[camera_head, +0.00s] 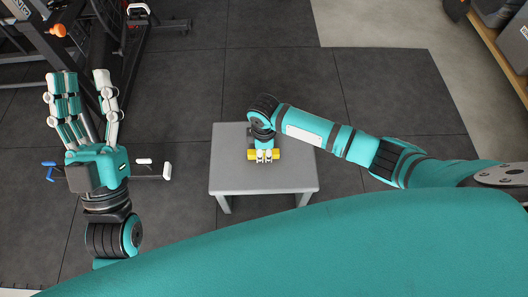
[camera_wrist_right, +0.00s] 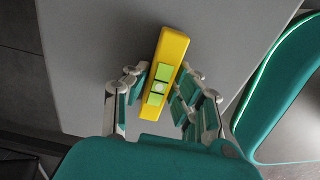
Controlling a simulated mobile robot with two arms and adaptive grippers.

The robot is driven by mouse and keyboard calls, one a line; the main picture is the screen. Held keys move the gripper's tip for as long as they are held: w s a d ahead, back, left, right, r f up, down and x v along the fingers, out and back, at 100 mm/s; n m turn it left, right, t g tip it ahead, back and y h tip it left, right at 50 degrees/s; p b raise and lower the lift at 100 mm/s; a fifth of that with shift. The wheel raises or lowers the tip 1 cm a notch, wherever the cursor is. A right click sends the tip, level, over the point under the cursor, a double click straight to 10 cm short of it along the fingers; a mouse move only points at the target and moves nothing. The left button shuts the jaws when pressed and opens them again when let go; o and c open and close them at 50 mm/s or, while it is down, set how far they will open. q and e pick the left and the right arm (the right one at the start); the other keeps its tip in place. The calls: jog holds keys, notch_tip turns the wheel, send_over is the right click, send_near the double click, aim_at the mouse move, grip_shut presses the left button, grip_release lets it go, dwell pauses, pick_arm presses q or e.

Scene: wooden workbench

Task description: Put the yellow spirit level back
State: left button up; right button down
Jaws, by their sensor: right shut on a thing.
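The yellow spirit level (camera_head: 277,155) is at the grey table, crosswise in my right gripper (camera_head: 264,157). In the right wrist view the level (camera_wrist_right: 173,46) has greenish vials and lies lengthwise between the fingers of the right gripper (camera_wrist_right: 165,78), which are shut on it. Its far end sticks out beyond the fingertips. I cannot tell whether the level touches the tabletop or is held just above it. My left gripper (camera_head: 84,95) is open and empty, with its fingers spread, well to the left of the table.
The small grey table (camera_head: 236,178) stands on dark floor tiles, its visible top otherwise bare. Dark metal equipment (camera_head: 60,45) is at the upper left. A wooden shelf (camera_head: 497,50) with dark cases is at the upper right.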

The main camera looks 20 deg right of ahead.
jog(key=shift+f, duration=0.15)
jog(key=c, duration=1.1)
grip_release()
